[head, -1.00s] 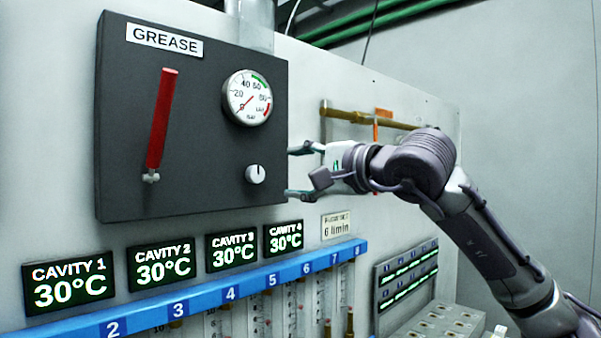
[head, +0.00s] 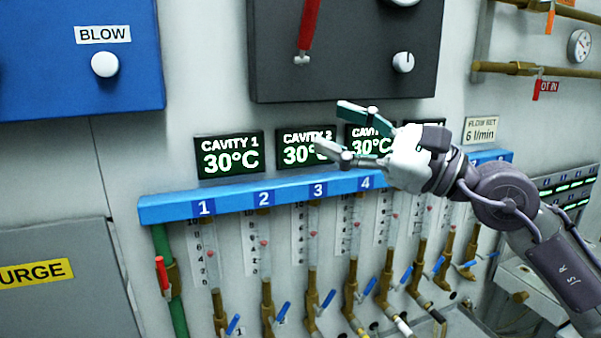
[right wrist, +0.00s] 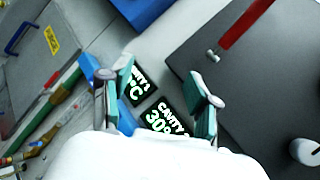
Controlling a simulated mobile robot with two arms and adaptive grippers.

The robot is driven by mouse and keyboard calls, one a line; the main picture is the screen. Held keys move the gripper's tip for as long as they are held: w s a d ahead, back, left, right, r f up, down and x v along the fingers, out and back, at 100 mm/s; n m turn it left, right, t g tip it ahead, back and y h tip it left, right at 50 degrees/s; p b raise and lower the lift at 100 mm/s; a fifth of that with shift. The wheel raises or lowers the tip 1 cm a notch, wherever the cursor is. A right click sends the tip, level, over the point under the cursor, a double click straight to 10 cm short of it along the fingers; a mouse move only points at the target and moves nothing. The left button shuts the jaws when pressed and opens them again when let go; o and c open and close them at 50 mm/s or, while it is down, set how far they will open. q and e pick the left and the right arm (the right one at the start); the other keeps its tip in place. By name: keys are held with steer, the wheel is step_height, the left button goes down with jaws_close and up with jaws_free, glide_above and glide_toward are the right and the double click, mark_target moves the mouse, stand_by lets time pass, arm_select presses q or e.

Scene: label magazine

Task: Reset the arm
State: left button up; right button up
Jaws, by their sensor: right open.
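My right gripper (head: 338,130) is open and empty in the head view. It is in front of the cavity displays and above the blue numbered rail, with its fingers pointing left. It partly covers the CAVITY 2 display (head: 292,143) and the display to its right. In the right wrist view the two fingers (right wrist: 155,100) stand apart with nothing between them, and two cavity displays show beyond. My left gripper is not in view.
The blue rail (head: 235,207) carries several flow tubes with blue-handled valves below. The dark grease panel (head: 350,70), with a red lever (head: 309,25) and white knob (head: 403,62), is above. A blue BLOW panel (head: 60,70) is at left. A grey cabinet (head: 60,310) is lower left.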

steer(key=d+f+n+t+h, duration=0.3)
steer(key=d+f+n+h, duration=0.3)
steer(key=f+n, duration=0.4)
steer(key=d+f+n+t+h, duration=0.3)
steer(key=d+f+n+h, duration=0.2)
steer(key=f+n+h, duration=0.45)
steer(key=d+f+n+t+h, duration=0.3)
steer(key=d+f+n+h, duration=0.25)
steer(key=f, duration=0.75)
steer(key=s+f+m+g, duration=0.4)
steer(key=s+f+g, duration=0.45)
steer(key=f, duration=0.65)
steer(key=s+a+f+m+g+y, duration=0.1)
steer(key=s+f+g, duration=0.3)
steer(key=s, duration=0.6)
steer(key=s+a+f+m+g+y, duration=0.1)
steer(key=s+f+m+g, duration=0.1)
steer(key=s+f, duration=0.55)
step_height(320, 180, down, 24)
steer(key=s+g+b, duration=0.1)
steer(key=b, duration=0.1)
steer(key=s+d+f+g+b, duration=0.1)
steer(key=s+d+f+b, duration=0.1)
steer(key=s+f, duration=1.5)
step_height(320, 180, down, 4)
steer(key=shift+s+d+r+n+g, duration=0.15)
steer(key=shift+s+d+n+g, duration=0.25)
steer(key=shift+d, duration=0.15)
